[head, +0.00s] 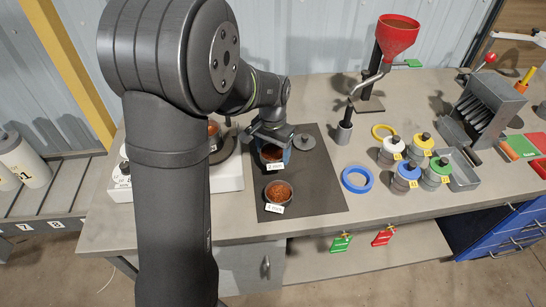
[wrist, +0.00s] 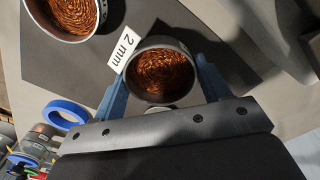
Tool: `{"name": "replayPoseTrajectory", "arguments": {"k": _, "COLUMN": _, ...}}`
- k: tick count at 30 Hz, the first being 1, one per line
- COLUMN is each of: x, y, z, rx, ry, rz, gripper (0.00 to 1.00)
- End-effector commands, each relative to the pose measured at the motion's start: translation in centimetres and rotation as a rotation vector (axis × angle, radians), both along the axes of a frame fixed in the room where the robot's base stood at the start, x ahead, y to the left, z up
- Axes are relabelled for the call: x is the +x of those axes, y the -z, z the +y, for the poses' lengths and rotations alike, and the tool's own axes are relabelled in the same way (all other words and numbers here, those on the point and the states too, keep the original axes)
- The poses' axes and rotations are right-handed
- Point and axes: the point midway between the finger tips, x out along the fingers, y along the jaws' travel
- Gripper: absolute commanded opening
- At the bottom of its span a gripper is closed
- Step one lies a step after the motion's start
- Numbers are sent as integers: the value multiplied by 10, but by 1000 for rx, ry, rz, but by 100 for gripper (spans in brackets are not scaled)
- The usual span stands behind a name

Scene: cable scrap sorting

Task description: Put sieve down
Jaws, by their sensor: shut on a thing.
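The sieve (wrist: 159,74) is a round metal ring filled with copper-coloured granules, with a white "2 mm" tag on its side. My gripper (wrist: 160,82) is shut on it, with a blue finger on each side of the ring. In the head view the sieve (head: 272,154) is over the far part of the dark mat (head: 300,204), partly hidden by my gripper. Whether its bottom touches the mat I cannot tell. A second granule-filled sieve, tagged "4 mm" (head: 278,192), sits nearer on the mat; it also shows at the top left in the wrist view (wrist: 62,14).
A blue ring (head: 357,179) and several lidded jars (head: 407,175) stand further right. A white device (head: 228,176) is at left. The mat's near right part is clear.

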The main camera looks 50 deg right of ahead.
Motion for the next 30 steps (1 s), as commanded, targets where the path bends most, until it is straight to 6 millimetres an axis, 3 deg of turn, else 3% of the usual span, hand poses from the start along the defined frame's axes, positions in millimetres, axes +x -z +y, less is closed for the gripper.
{"name": "replayPoseTrajectory", "arguments": {"k": 6, "x": 0, "y": 30, "z": 0, "rx": 1, "ry": 0, "rz": 0, "gripper": 43}}
{"name": "replayPoseTrajectory", "arguments": {"k": 17, "x": 0, "y": 34, "z": 0, "rx": 0, "ry": 0, "rz": 0, "gripper": 43}}
{"name": "replayPoseTrajectory", "arguments": {"k": 18, "x": 0, "y": 33, "z": 0, "rx": 0, "ry": 0, "rz": 0, "gripper": 77}}
{"name": "replayPoseTrajectory", "arguments": {"k": 20, "x": 0, "y": 33, "z": 0, "rx": 0, "ry": 0, "rz": 0, "gripper": 89}}
{"name": "replayPoseTrajectory", "arguments": {"k": 30, "x": 0, "y": 30, "z": 0, "rx": -1, "ry": -1, "rz": 0, "gripper": 91}}
